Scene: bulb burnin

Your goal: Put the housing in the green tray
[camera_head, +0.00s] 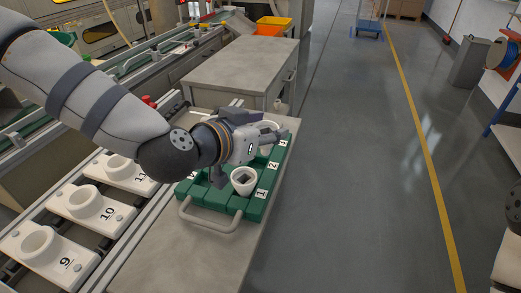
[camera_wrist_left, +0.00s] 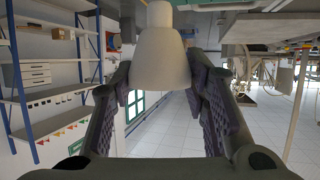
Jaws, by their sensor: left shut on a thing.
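The green tray (camera_head: 207,197) lies on the grey table, with numbered slots along its right side and a pale handle at the front. A white cup-shaped housing (camera_head: 243,181) stands in the slot marked 1. My left gripper (camera_head: 270,132) is over the far part of the tray, shut on another white housing. In the left wrist view this held housing (camera_wrist_left: 161,58) sits between the two fingertips (camera_wrist_left: 161,88), its narrow neck away from the palm. In the head view the gripper hides much of it, and I cannot tell whether it touches the tray.
White carriers numbered 9 (camera_head: 42,255), 10 (camera_head: 93,208) and 11 (camera_head: 120,172), with round rings, stand on the rail at the left. A grey cabinet (camera_head: 235,68) with an orange bin (camera_head: 273,26) stands behind the tray.

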